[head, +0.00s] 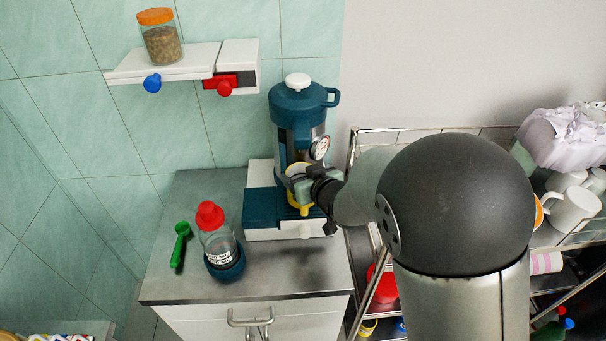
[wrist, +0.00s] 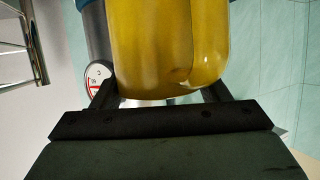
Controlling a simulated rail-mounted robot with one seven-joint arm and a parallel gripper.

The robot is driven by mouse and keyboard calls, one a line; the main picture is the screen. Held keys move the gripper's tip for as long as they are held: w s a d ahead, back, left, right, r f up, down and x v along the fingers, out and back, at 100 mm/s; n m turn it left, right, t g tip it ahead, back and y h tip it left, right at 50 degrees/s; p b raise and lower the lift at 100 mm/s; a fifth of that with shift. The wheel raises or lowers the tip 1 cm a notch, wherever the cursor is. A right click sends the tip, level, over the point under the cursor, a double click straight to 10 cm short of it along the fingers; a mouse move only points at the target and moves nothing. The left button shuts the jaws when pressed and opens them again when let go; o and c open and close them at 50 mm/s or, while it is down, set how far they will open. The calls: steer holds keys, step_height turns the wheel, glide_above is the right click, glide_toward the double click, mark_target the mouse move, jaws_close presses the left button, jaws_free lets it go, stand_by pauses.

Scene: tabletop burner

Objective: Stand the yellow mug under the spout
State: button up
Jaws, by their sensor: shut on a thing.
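The yellow mug (head: 300,207) is at the front of the blue and steel coffee machine (head: 297,101), low under its upper body and over the blue drip area. My gripper (head: 303,184) reaches in from the right and is shut on the mug. In the wrist view the yellow mug (wrist: 165,45) fills the upper middle between the two dark fingers (wrist: 160,92). The spout is hidden behind my gripper and the machine's head. I cannot tell whether the mug's base touches the drip area.
A bottle with a red cap (head: 217,240) and a green scoop (head: 180,245) are on the counter (head: 190,285) left of the machine. A shelf (head: 165,66) with a jar (head: 160,38) is above. A wire rack with white mugs (head: 572,210) is at right.

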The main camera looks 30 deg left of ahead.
steer(key=shift+f, duration=0.4)
steer(key=shift+f, duration=0.1)
steer(key=shift+f+b, duration=0.15)
steer(key=shift+b, duration=0.15)
steer(key=o, duration=1.2)
steer(key=shift+c, duration=0.2)
steer(key=shift+r, duration=0.2)
steer(key=shift+d+r+p, duration=0.15)
steer(key=shift+d+p, duration=0.05)
steer(key=shift+p, duration=0.1)
steer(key=b+v, duration=0.2)
steer(key=v, duration=0.9)
steer(key=shift+s+d, duration=0.3)
